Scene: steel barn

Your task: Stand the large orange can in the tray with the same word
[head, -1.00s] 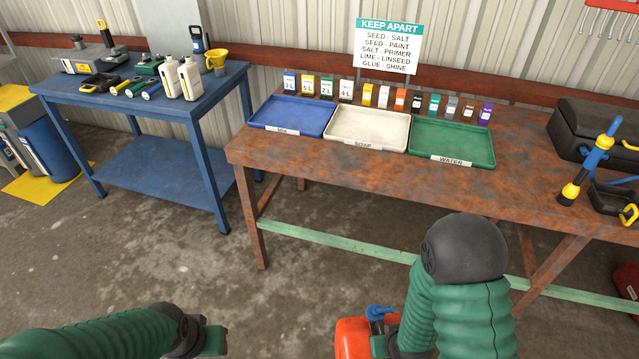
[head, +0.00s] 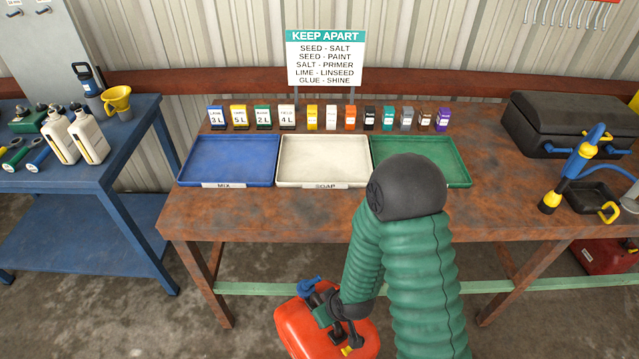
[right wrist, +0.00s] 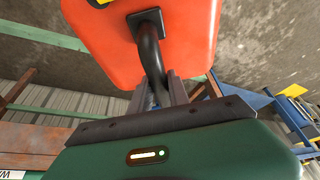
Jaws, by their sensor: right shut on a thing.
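The large orange can (head: 297,330) has a blue cap and a dark handle. It hangs in front of the bench, below its top. My right gripper (head: 331,312) is shut on the can's handle. The right wrist view shows the gripper (right wrist: 172,92) around the dark handle, with the orange can (right wrist: 190,30) beyond. The word on the can cannot be read. Three trays stand on the bench: a blue one (head: 187,181) marked MIX, a white one (head: 283,183) marked SOAP, and a green one (head: 460,150) whose label is hidden behind my right arm. All three look empty.
The rusty bench (head: 255,222) holds small boxes (head: 350,117) behind the trays. A KEEP APART sign (head: 325,60) stands behind them. A black case (head: 565,125) and a blue-yellow tool (head: 585,160) are on the right. A blue table (head: 135,130) with bottles stands on the left.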

